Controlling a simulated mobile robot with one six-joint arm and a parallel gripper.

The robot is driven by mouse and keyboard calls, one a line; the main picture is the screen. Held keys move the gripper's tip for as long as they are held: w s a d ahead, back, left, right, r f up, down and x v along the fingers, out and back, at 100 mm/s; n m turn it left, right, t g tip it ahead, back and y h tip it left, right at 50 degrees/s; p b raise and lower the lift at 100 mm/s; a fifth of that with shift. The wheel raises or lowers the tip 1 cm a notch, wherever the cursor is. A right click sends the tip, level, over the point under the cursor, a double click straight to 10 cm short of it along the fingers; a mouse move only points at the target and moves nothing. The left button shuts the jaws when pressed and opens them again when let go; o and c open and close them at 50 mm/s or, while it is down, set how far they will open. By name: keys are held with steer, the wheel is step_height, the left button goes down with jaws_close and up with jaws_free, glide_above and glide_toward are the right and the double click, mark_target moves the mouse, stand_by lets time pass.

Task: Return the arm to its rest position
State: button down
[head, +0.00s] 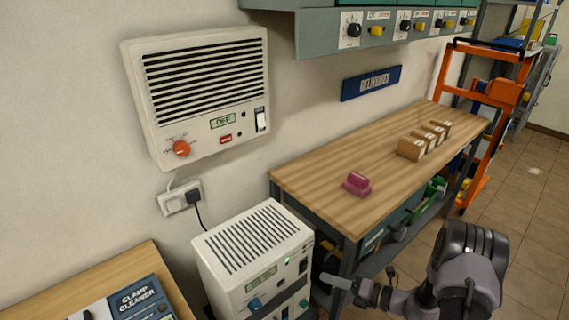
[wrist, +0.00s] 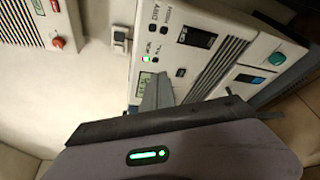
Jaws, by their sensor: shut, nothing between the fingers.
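My arm reaches in from the lower right of the head view. My gripper (head: 336,282) is shut and empty, with its pale fingers pointing left at the front of a white floor-standing unit (head: 252,248). In the wrist view the grey fingers of my gripper (wrist: 156,92) stand in front of the same unit's control panel (wrist: 190,50), close to a small display and a green light. I cannot tell whether the fingertips touch the panel.
A wooden bench (head: 330,172) behind my arm holds a pink object (head: 357,184) and several small cartons (head: 424,140). A wall heater (head: 204,88) reads OFF. Another wooden surface (head: 60,290) lies at lower left. An orange frame (head: 490,95) stands at right. Tiled floor (head: 525,225) is open at right.

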steer(key=s+a+r+n+g+h, duration=0.1)
steer(key=s+a+r+n+g, duration=0.35)
steer(key=r+n, duration=0.45)
steer(key=s+a+r+n+g+h, duration=0.25)
steer(key=s+a+r+n, duration=0.35)
steer(key=r, duration=0.5)
steer(key=s+d+r+n+t+h, duration=0.2)
steer(key=s+r+n+h, duration=0.1)
steer(key=s+r+n, duration=0.2)
steer(key=s+d+r+n+t+h, duration=0.2)
steer(key=s+r+n+h, duration=0.2)
steer(key=s+n, duration=0.6)
step_height(320, 180, up, 2)
steer(key=n, duration=0.3)
steer(key=shift+s+r+n, duration=0.25)
steer(key=shift+n, duration=0.05)
